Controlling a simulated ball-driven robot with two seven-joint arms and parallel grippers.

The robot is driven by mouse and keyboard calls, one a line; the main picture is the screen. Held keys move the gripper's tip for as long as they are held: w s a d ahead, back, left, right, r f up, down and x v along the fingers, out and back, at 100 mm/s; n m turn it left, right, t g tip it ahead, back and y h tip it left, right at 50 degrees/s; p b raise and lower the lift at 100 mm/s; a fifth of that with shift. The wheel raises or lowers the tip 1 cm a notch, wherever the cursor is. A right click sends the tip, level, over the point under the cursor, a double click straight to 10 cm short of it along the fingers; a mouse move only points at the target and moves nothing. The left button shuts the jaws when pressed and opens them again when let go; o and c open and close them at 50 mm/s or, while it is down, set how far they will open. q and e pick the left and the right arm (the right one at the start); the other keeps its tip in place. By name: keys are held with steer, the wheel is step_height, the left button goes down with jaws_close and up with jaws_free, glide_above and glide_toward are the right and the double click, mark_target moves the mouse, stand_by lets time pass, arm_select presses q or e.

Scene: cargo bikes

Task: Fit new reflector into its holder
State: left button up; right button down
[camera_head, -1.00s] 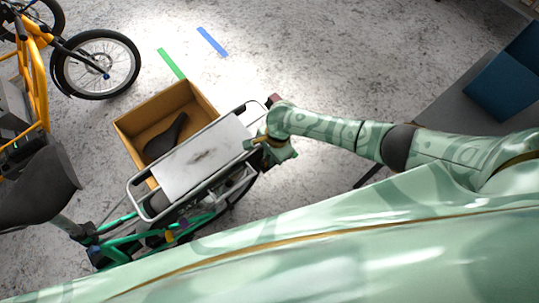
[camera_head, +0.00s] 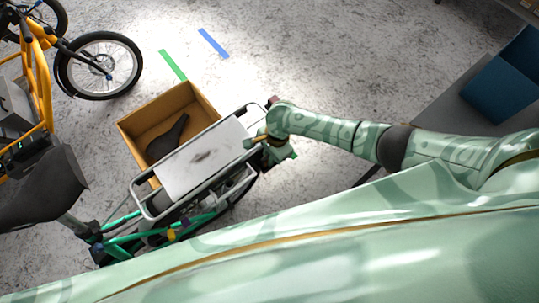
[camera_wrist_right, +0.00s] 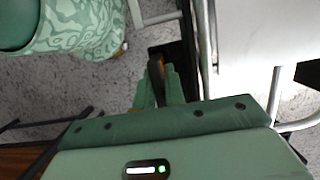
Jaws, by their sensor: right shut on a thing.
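My right gripper (camera_head: 268,142) is at the rear end of a cargo bike's rack (camera_head: 204,158). In the right wrist view its two green fingers (camera_wrist_right: 159,88) are shut on a small dark piece with a brownish edge (camera_wrist_right: 156,67), which seems to be the reflector. A black upright part (camera_wrist_right: 177,58) is just beyond and right of the fingers; I cannot tell if it is the holder or if the piece touches it. A small dark reddish part (camera_head: 272,100) shows at the rack's rear end in the head view. My left gripper is not in view.
A cardboard box (camera_head: 197,97) with a black saddle (camera_head: 167,138) in it stands beside the rack. A yellow cargo bike (camera_head: 42,65) is at the left. A blue bin (camera_head: 497,77) is on a grey surface at the right. The floor behind the rack is clear.

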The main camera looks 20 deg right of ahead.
steer(key=shift+b+x, duration=0.35)
steer(key=shift+x, duration=0.45)
steer(key=c, duration=1.4)
jaws_free()
steer(key=shift+d, duration=0.15)
steer(key=shift+r, duration=0.1)
steer(key=p+v, duration=1)
steer(key=v, duration=0.6)
steer(key=shift+w, duration=0.1)
